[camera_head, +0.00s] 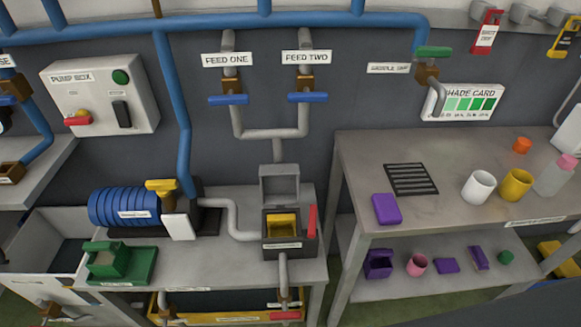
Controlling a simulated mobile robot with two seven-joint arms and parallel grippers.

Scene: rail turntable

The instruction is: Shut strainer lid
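The strainer is a grey box (270,246) on the bench in the middle, with a pipe entering from the left and another leaving below. Its grey lid (280,184) stands up and open at the back of the box. A yellow basket (283,224) sits inside the box. A red handle (312,220) stands upright at the box's right side. The label on the box front is too small to read. Neither of my grippers shows in this view.
Pipes with blue-handled valves (228,99) hang on the wall above the strainer. A blue ribbed cylinder (125,207) and a green block on a tray (107,262) are to the left. A table (440,150) with cups stands to the right.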

